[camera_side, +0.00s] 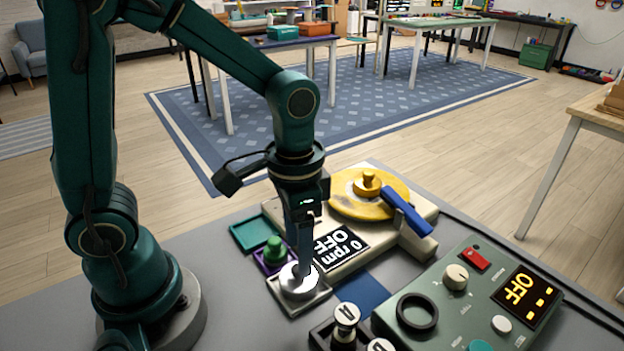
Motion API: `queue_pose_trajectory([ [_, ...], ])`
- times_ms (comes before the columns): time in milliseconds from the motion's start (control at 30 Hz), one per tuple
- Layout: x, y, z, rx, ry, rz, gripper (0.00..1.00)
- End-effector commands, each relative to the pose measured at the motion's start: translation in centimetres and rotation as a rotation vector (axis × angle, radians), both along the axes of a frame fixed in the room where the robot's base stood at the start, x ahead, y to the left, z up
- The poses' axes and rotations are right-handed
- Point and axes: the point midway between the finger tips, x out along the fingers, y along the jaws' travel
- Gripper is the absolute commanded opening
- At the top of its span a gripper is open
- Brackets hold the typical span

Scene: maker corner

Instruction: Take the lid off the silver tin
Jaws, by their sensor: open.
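The silver tin (292,287) is a small round metal tin on a pale square tray (318,299) near the middle front of the table. My gripper (304,272) points straight down over it, with its fingertips at the tin's top. The jaws are open. The fingers cover part of the top, so I cannot tell where the lid meets the tin or whether the fingers touch it.
Close behind the tin, a green knobbed piece (273,251) sits on a purple tray (262,262), beside an empty teal tray (251,233). A yellow turntable machine (345,208) stands right behind. A green control box (455,307) and knobbed pieces (346,318) are at right front.

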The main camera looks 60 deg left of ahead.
Motion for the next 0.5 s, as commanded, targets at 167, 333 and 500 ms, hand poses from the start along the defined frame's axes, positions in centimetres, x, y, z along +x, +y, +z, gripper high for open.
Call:
queue_pose_trajectory([
  [167, -0.1, 0.0, -2.2, 0.001, 0.005, 0.001, 0.61],
  [333, -0.1, 0.1, -3.5, 0.001, 0.002, 0.002, 0.61],
  [500, 0.0, 0.1, -3.7, 0.000, -0.002, 0.002, 0.61],
])
